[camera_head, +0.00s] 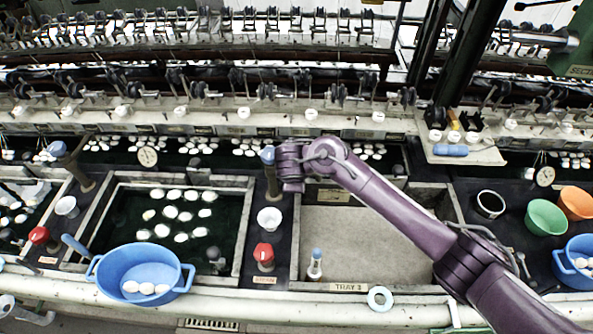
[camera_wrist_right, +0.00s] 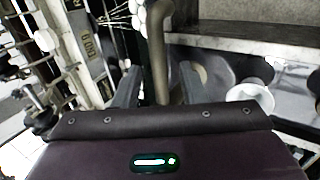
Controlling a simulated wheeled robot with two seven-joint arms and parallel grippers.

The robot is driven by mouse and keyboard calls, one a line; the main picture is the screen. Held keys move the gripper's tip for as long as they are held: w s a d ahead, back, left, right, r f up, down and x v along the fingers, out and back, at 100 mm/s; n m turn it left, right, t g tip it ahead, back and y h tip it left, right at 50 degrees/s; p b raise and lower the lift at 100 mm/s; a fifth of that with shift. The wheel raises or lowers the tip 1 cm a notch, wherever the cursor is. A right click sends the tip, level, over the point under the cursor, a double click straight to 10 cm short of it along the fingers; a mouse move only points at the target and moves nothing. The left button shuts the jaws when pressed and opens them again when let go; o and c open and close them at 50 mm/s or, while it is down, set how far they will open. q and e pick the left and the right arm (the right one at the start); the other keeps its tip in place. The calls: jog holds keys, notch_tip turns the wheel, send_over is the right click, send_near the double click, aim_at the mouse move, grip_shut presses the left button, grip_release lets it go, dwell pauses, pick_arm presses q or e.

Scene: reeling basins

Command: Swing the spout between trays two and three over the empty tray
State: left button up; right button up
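Tray three (camera_head: 365,289) is empty, with a bare beige floor. Tray two (camera_head: 247,215) holds dark water and several white cocoons. My right gripper (camera_head: 283,168) is at the spout's upper part, and my wrist hides some of it. In the right wrist view a brownish pipe (camera_wrist_right: 157,55) stands between the dark fingers of my right gripper (camera_wrist_right: 158,88). The fingers look apart, with slim gaps beside the pipe. My left gripper is not in view.
A red knob (camera_head: 264,253) and a white cup (camera_head: 269,218) sit on the strip near the spout. A small blue-topped bottle (camera_head: 315,265) stands at tray three's front left. A blue basin (camera_head: 140,270) with cocoons is at front left. Another spout (camera_head: 80,175) stands far left.

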jog(key=v, duration=0.7)
jog(key=shift+r+p, duration=0.25)
jog(key=shift+p, duration=0.2)
jog(key=shift+s, duration=0.15)
dwell(1.3)
